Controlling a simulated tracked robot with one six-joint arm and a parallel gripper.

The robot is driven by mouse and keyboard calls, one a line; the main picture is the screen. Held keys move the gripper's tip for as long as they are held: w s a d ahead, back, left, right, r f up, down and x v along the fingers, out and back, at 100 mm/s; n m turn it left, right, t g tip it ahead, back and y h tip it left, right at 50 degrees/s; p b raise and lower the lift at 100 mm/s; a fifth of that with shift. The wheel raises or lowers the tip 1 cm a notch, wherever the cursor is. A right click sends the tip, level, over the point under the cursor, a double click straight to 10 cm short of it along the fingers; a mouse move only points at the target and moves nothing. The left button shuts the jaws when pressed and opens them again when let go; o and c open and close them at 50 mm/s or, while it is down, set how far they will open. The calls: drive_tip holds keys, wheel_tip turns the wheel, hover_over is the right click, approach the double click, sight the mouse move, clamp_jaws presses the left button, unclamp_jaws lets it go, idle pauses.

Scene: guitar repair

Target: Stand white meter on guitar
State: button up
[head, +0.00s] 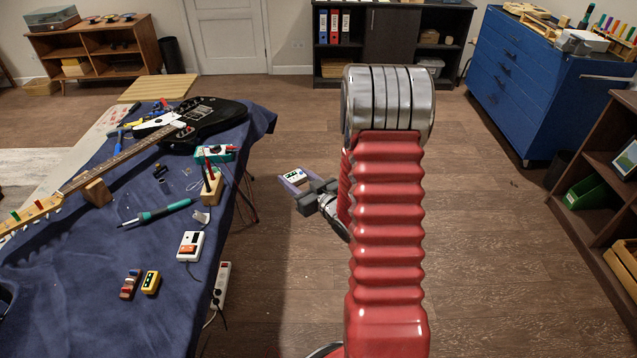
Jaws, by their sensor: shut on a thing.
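My gripper (297,184) is at the middle of the view, right of the table and over the open floor. It is shut on the white meter (296,176), a small pale block with dark and green marks on its face. The black electric guitar (208,121) lies on the blue-clothed table (90,255). Its body is toward the far right end and its neck runs to the lower left. The meter is apart from the guitar, to its right. My red arm hides part of the floor.
A blue cabinet (535,80) stands right. Floor between is clear.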

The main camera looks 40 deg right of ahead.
drive_tip(key=w+a+r, duration=0.1)
drive_tip(key=w+a, duration=0.2)
drive_tip(key=a, duration=0.8)
drive_tip(key=w+a+r, duration=0.2)
drive_tip(key=w+a, duration=0.2)
drive_tip(key=a, duration=0.8)
drive_tip(key=shift+a+r, duration=0.2)
drive_tip(key=shift+r, duration=0.1)
drive_tip(key=shift+d, duration=0.1)
